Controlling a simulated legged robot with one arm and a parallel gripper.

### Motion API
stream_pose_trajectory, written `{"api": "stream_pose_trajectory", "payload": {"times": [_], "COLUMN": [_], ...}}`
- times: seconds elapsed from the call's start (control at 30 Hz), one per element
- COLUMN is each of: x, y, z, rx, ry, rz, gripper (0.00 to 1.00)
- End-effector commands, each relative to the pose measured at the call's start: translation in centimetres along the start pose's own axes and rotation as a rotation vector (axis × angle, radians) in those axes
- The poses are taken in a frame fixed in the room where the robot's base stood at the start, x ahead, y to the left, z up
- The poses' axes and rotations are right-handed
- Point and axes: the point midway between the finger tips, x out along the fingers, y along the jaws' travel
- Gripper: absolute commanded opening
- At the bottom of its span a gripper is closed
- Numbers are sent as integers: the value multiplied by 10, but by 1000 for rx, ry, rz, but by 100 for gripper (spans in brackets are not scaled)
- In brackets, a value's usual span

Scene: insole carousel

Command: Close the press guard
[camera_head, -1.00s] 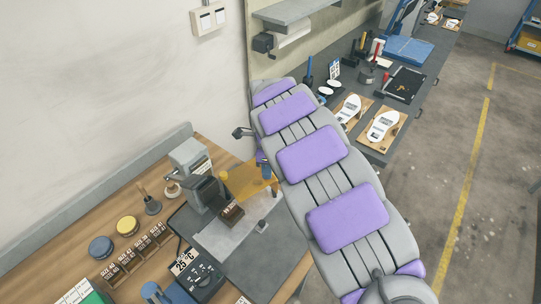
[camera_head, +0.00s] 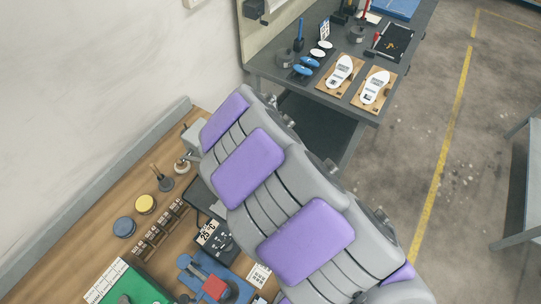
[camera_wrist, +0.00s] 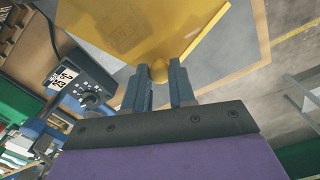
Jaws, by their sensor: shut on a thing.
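The yellow see-through press guard (camera_wrist: 130,30) fills the top middle of the wrist view as a tilted panel with a round yellow knob (camera_wrist: 159,73) at its lower edge. My gripper (camera_wrist: 162,80) has its two dark fingers on either side of this knob and is shut on it. In the head view my grey and purple arm covers the guard, the gripper and most of the press. Only a grey part, probably of the press (camera_head: 190,136), shows at the arm's left edge. I cannot tell how far the guard is from its closed position.
The wooden bench (camera_head: 95,262) holds a dark control box (camera_head: 216,238), a yellow tin (camera_head: 145,204), a blue tin (camera_head: 124,227) and a green mat (camera_head: 135,288). A grey table (camera_head: 310,85) with white insoles on boards (camera_head: 341,70) stands behind.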

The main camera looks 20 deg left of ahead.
Motion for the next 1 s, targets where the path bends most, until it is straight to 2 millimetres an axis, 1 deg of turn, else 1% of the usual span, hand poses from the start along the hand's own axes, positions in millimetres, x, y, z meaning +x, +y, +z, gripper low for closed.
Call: {"api": "stream_pose_trajectory", "payload": {"times": [0.03, 0.1, 0.4, 0.6, 1.0], "x": [-4, -4, -2, -1, 0], "y": [6, 13, 33, 38, 39], "z": [0, -1, 0, 1, 3], "rx": [31, 78, 218, 254, 261], "ry": [-2, -4, -2, -3, -5], "rz": [-1, -1, -1, 0, 0], "gripper": [0, 0, 0, 0, 0]}}
